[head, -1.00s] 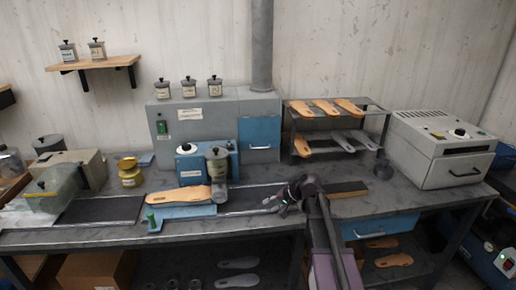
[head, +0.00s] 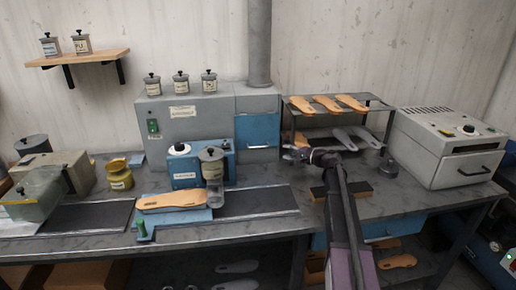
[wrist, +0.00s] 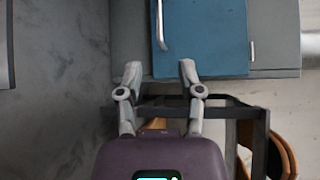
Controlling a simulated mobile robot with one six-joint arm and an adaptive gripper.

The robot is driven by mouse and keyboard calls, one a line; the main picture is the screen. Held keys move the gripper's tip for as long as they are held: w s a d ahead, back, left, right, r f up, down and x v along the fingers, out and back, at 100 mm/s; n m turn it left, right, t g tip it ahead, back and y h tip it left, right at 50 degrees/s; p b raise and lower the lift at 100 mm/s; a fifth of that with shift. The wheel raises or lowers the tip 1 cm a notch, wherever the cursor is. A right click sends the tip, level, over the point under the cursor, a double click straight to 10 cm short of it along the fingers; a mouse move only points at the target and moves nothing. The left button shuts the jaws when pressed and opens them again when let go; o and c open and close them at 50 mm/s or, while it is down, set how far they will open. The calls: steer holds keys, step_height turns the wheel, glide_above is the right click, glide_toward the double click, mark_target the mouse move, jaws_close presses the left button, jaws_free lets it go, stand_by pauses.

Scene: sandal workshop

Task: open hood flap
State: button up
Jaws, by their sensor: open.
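The hood flap is a blue panel (head: 258,134) on the right part of the grey hood cabinet (head: 180,117). It looks closed, with a pale bar handle low on it. In the wrist view the flap (wrist: 207,40) lies ahead of the fingertips, and its handle (wrist: 161,25) is in line with the gap between them. My gripper (head: 290,154) is to the right of the flap and lower, in front of the rack.
A metal rack (head: 372,105) with tan and grey soles stands just right of the flap. A blue machine (head: 183,166) with a clear jar stands left of it. A sole (head: 172,200) lies on a blue plate on the bench. A grey oven (head: 448,150) is far right.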

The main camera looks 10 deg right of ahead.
mark_target(261, 147)
steer(key=shift+w+a+f, duration=0.1)
steer(key=shift+w+a, duration=0.05)
steer(key=b+x, duration=0.2)
steer(key=x, duration=1.1)
steer(key=shift+w+a, duration=0.15)
steer(key=shift+a, duration=0.1)
jaws_close()
